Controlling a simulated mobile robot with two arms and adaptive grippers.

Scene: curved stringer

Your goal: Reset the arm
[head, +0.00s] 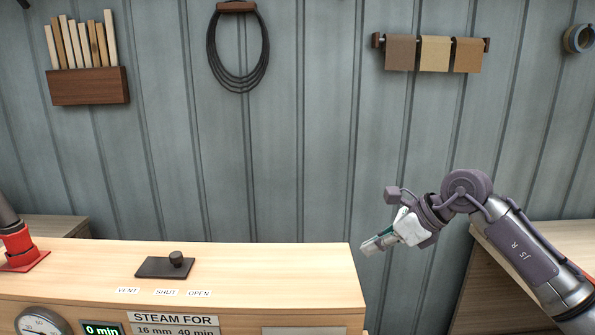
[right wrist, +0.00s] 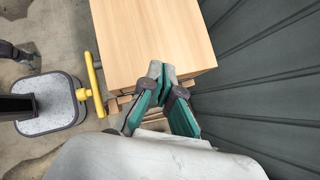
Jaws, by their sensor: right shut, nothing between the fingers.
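My right gripper (head: 371,246) hangs in the air just past the right end of the wooden cabinet (head: 290,262) in the head view. Its fingers are shut with nothing between them. In the right wrist view the closed fingertips (right wrist: 161,72) show in front of a light wooden top (right wrist: 150,35). My left gripper is not in view.
A red-based fitting (head: 20,250) stands at left. Another wooden surface (head: 545,240) is at right.

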